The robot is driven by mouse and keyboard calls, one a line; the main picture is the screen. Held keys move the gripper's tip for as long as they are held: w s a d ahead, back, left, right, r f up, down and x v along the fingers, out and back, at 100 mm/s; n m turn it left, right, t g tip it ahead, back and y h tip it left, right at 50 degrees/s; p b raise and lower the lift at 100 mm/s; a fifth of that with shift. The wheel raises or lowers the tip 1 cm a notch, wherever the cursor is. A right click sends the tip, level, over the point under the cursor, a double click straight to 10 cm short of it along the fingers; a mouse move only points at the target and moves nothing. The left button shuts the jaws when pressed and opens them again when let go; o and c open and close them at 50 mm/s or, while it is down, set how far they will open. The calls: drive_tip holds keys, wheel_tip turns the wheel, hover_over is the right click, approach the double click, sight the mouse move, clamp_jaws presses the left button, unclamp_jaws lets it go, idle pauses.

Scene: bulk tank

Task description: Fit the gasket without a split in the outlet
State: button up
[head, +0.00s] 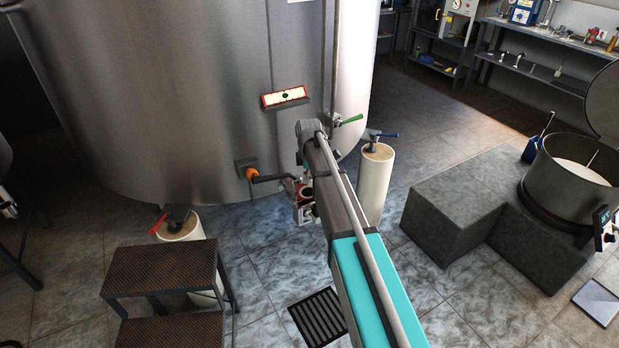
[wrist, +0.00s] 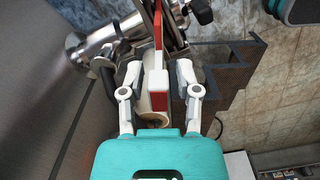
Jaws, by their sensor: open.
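In the wrist view, the two white-and-grey fingers of my gripper (wrist: 158,75) stand apart. A red and white piece (wrist: 163,45) shows between and beyond them; I cannot tell whether they touch it. A shiny metal pipe fitting (wrist: 98,45), apparently the outlet, comes off the tank wall just left of the fingers. In the head view, the small metal outlet fitting (head: 302,190) with a reddish ring is low on the tank front, partly hidden by my arm and gripper. I cannot make out a gasket for certain in either view, nor whether any is split.
The big steel tank (head: 190,90) stands on pale legs (head: 374,185). A step stool (head: 165,268) stands at front left and a floor grate (head: 318,318) below my arm. Grey blocks (head: 455,205) and an open vessel (head: 565,180) are right. Shelves (head: 535,65) line the back right.

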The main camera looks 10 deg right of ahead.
drive_tip(key=shift+r+p, duration=4.75)
drive_tip(key=shift+r, duration=0.3)
drive_tip(key=s+m, duration=1.7)
drive_tip(key=s, duration=1.2)
drive_tip(key=shift+a, duration=0.15)
drive_tip(key=shift+s, duration=0.1)
